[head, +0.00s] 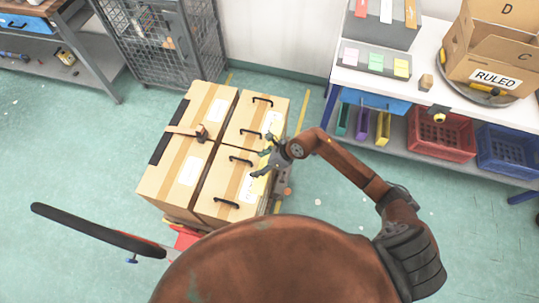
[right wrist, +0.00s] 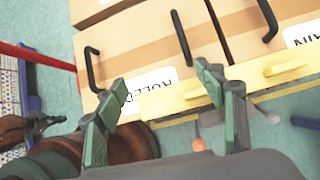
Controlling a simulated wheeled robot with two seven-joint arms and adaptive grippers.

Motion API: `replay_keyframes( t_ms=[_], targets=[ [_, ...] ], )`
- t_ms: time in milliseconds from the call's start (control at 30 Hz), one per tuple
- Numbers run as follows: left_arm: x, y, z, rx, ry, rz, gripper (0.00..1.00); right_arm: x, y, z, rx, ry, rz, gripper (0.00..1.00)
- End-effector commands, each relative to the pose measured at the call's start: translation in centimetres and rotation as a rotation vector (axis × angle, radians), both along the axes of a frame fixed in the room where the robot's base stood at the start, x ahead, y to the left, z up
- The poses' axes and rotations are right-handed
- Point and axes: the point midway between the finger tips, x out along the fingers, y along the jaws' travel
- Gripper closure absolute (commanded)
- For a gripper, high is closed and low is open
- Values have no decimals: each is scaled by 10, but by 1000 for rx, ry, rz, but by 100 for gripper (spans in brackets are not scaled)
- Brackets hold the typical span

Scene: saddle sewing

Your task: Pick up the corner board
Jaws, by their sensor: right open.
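The corner board is a long, pale yellow strip (right wrist: 295,70) along the near upper edge of the boxes in the right wrist view, with a raised grip on it. In the head view it lies along the right side of the boxes, partly hidden by my right gripper (head: 264,162). My right gripper (right wrist: 163,80) is open and empty. Its green fingers are spread, with one fingertip over the board and the other near a box label. Contact cannot be told. What seems to be my left gripper (right wrist: 45,122) shows small at the left edge of the wrist view; its jaws are unclear.
Cardboard boxes (head: 215,105) with black handles stand on a cart with a black push bar (head: 100,231). A wire cage (head: 165,45) stands behind. A white shelf table (head: 437,78) with a red crate (head: 440,135) and blue crate (head: 505,148) is at right. Floor between is mostly clear.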

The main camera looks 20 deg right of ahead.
Motion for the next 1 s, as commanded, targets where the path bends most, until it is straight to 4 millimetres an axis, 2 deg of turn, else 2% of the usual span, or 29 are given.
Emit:
replay_keyframes(
  t_ms=[33,100,233,800,1000],
  targets=[
    [-1,0,0,0,1,0,100,2,-20,-12,-90,13,22,36],
    [-1,0,0,0,2,0,100,3,-40,-24,-179,33,42,36],
    [-3,0,-2,1,4,0,100,3,-57,-38,-254,54,56,36],
    [-13,0,-21,0,20,0,100,25,-35,-101,-255,56,56,36],
    [-13,0,-21,0,20,-1,100,26,-34,-104,-257,53,57,36]
  ],
)
